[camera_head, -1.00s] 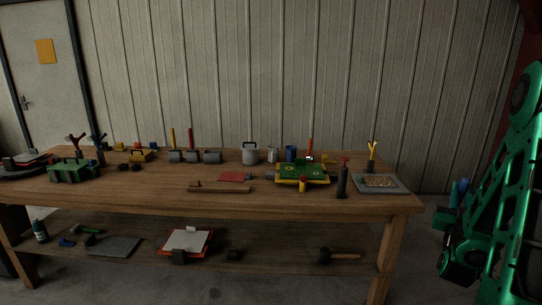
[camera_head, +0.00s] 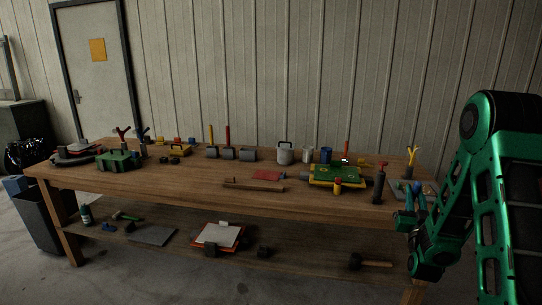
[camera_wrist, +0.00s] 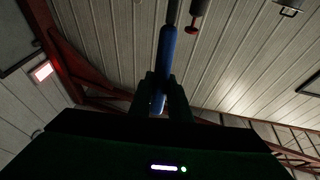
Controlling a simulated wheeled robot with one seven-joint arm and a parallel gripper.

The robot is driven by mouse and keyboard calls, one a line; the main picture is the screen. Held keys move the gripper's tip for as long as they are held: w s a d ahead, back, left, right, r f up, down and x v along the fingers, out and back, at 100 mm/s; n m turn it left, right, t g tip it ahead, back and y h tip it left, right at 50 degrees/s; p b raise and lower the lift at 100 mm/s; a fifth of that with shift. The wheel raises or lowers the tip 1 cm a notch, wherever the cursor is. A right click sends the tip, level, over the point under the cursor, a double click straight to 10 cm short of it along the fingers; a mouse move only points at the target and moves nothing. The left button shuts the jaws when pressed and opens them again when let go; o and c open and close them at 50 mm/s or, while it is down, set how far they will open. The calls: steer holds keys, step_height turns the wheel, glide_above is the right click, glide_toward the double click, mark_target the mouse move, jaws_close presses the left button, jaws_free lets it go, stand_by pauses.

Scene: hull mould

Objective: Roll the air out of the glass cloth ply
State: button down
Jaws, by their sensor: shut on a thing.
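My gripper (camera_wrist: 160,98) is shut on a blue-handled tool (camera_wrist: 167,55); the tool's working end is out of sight. In the head view my gripper (camera_head: 416,205) hangs at the bench's right end, in front of a grey tray (camera_head: 397,185) and partly hiding it. I cannot tell whether the glass cloth ply is in that tray. A green panel on a yellow base (camera_head: 338,174) lies just left of my gripper, with a red-topped dark cylinder (camera_head: 379,184) between them.
A mallet (camera_head: 370,263) and clipboard (camera_head: 218,235) lie on the lower shelf.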

steer(key=w+a+f+n+y, duration=0.1)
steer(key=w+a+y, duration=0.1)
steer(key=a, duration=0.4)
steer(key=w+a+f+n+t+y, duration=0.1)
steer(key=w+a+f+y, duration=0.1)
steer(key=a, duration=0.5)
steer(key=w+a+f+n+y, duration=0.1)
steer(key=w+a+n+y, duration=0.1)
steer(key=a, duration=0.5)
steer(key=shift+w+a+f+y, duration=0.3)
steer(key=shift+w+y, duration=0.5)
steer(key=shift+w, duration=0.35)
